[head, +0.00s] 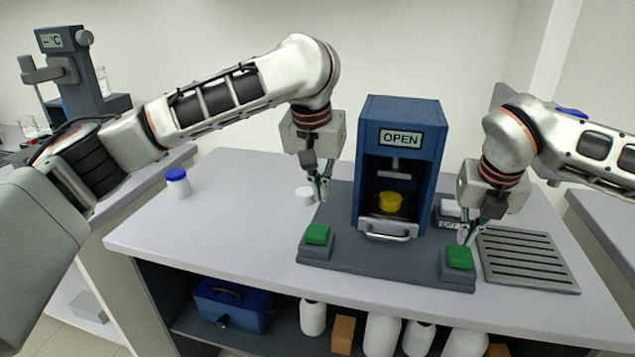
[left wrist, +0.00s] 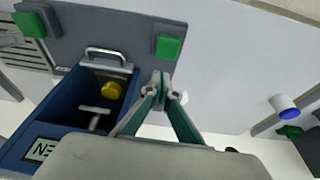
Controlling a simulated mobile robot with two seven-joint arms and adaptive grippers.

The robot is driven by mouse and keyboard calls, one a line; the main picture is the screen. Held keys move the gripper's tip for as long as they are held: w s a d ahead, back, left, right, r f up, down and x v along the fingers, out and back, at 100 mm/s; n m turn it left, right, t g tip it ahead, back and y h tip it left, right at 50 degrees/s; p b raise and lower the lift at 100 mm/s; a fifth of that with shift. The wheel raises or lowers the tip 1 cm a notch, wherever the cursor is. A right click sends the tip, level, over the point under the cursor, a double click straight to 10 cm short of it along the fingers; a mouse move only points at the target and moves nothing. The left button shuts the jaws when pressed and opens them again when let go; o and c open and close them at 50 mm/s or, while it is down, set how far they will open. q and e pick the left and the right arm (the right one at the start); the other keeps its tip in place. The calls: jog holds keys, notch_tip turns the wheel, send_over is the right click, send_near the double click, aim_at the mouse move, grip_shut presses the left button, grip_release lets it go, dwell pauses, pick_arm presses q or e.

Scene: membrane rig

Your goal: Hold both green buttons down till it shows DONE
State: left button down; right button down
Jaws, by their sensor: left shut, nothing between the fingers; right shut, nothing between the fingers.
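The blue press (head: 372,170) stands on a dark base plate (head: 345,262), and its display (head: 400,138) reads OPEN. A yellow round piece (head: 390,202) sits inside its open front. The left green button (head: 317,234) and right green button (head: 459,258) are on raised blocks at the plate's front corners. My left gripper (head: 322,198) is shut and empty, above and behind the left button, with a gap. The left wrist view shows its closed tips (left wrist: 160,82) apart from that button (left wrist: 168,47). My right gripper (head: 463,240) is shut, close above the right button; contact cannot be told.
A slotted grey tray (head: 528,262) lies right of the plate. A blue-capped jar (head: 177,182) stands on the left of the bench, and a white round item (head: 304,196) lies behind my left gripper.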

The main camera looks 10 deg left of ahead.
aim_at(318, 226)
pick_arm(q)
jog(key=shift+w+a+f, duration=0.1)
jog(key=shift+a+f, duration=0.1)
jog(key=shift+f, duration=1.35)
jog(key=shift+w+a+f, duration=0.1)
jog(key=shift+a+f, duration=0.1)
jog(key=shift+f, duration=1.3)
jog(key=shift+f, duration=0.15)
jog(key=shift+f, duration=0.35)
